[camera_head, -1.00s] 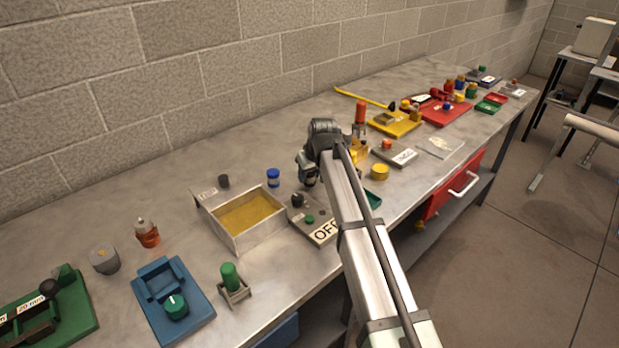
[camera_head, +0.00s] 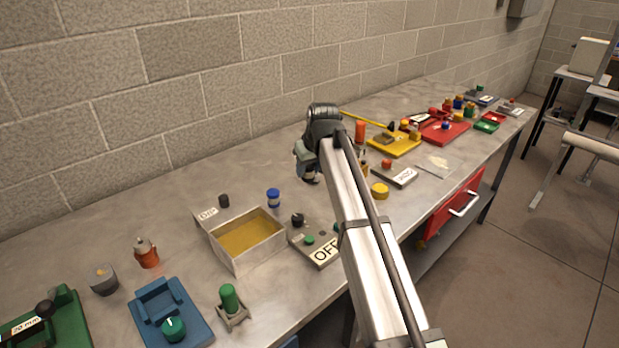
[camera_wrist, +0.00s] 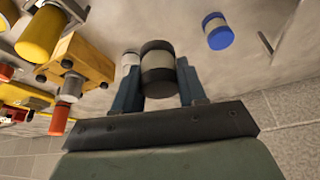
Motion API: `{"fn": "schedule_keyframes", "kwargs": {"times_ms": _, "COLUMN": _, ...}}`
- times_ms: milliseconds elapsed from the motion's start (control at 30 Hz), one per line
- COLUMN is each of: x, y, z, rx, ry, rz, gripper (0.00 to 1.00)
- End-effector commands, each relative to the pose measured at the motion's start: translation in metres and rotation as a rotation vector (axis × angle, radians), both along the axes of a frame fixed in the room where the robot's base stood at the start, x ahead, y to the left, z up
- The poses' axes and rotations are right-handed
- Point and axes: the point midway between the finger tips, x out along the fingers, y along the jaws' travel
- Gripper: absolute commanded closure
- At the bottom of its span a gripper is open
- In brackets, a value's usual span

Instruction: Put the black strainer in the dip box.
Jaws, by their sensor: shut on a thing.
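My gripper (camera_wrist: 157,92) is shut on the black strainer (camera_wrist: 158,62), a black cylinder with a pale grey band, held between the two blue-grey fingers. In the head view my gripper (camera_head: 308,176) is above the bench, behind and right of the dip box, with the dark strainer only partly visible below it. The dip box (camera_head: 262,250) is an open pale box with yellow-brown contents and a "DIP" label at its back left. It stands left of and nearer than my gripper.
A blue-capped jar (camera_head: 273,198) stands between the dip box and my gripper. A grey "OFF" panel (camera_head: 318,248) with knobs sits right of the box. A small dark cylinder (camera_head: 223,200) stands behind it. A yellow stand (camera_wrist: 78,62) is close to my gripper.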

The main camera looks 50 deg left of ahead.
Motion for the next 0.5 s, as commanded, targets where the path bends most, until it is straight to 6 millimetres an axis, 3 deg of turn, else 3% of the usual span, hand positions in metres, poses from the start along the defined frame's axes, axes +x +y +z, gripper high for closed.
{"fn": "schedule_keyframes", "kwargs": {"times_ms": 167, "x": -0.033, "y": 0.018, "z": 0.008, "rx": 0.000, "ry": 0.000, "rz": 0.042, "gripper": 0.91}}
{"fn": "schedule_keyframes", "kwargs": {"times_ms": 333, "x": -0.094, "y": 0.037, "z": 0.012, "rx": 0.000, "ry": 0.001, "rz": 0.113, "gripper": 0.91}}
{"fn": "schedule_keyframes", "kwargs": {"times_ms": 500, "x": -0.162, "y": 0.033, "z": 0.013, "rx": 0.000, "ry": 0.000, "rz": 0.182, "gripper": 0.91}}
